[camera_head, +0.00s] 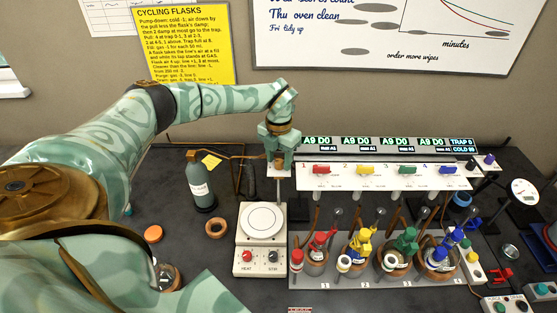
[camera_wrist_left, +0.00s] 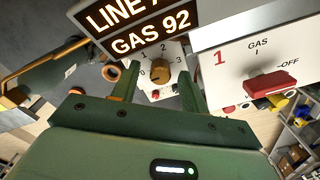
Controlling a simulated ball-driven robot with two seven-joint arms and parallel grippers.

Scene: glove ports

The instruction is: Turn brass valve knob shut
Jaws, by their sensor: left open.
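The brass valve knob (camera_wrist_left: 160,71) sits on a white dial plate marked with small numbers in the left wrist view. Its pointer position is too small to tell. My left gripper (camera_wrist_left: 161,84) is open, with one green finger on each side of the knob in that view. I cannot tell whether either finger touches it. In the head view my left gripper (camera_head: 279,161) points down over the top of a post behind the hotplate, and its fingers mostly hide the knob. My right gripper is not in view.
A display panel reading GAS 92 (camera_wrist_left: 150,38) is close beside the knob. A white panel with coloured switches (camera_head: 385,177) stands to the right. A hotplate (camera_head: 262,221), a grey bottle (camera_head: 201,183) and several flasks with coloured caps stand nearby.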

